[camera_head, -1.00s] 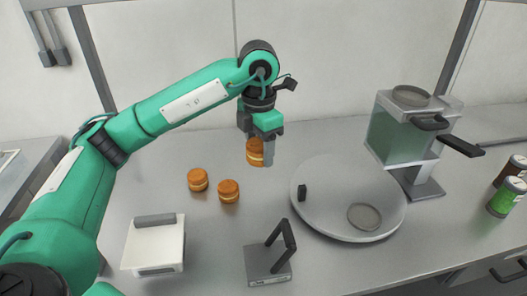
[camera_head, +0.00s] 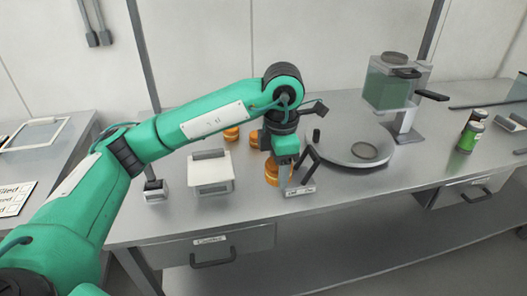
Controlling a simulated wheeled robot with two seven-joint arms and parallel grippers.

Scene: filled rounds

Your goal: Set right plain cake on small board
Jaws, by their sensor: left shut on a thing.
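My left gripper (camera_head: 282,178) points down, shut on an orange-brown round cake (camera_head: 271,172) with a pale band. It holds the cake near the front of the counter, beside a dark stand (camera_head: 300,190); whether the cake touches anything below is unclear. Two similar cakes stand behind the arm, one (camera_head: 231,135) partly covered by it and the other (camera_head: 254,138) beside the gripper. I cannot tell which is the small board. My right gripper is not in view.
A small dark-topped box (camera_head: 155,192) stands at the counter's left. The dark stand's upright bars rise close to the gripper. Drawers are under the front edge.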

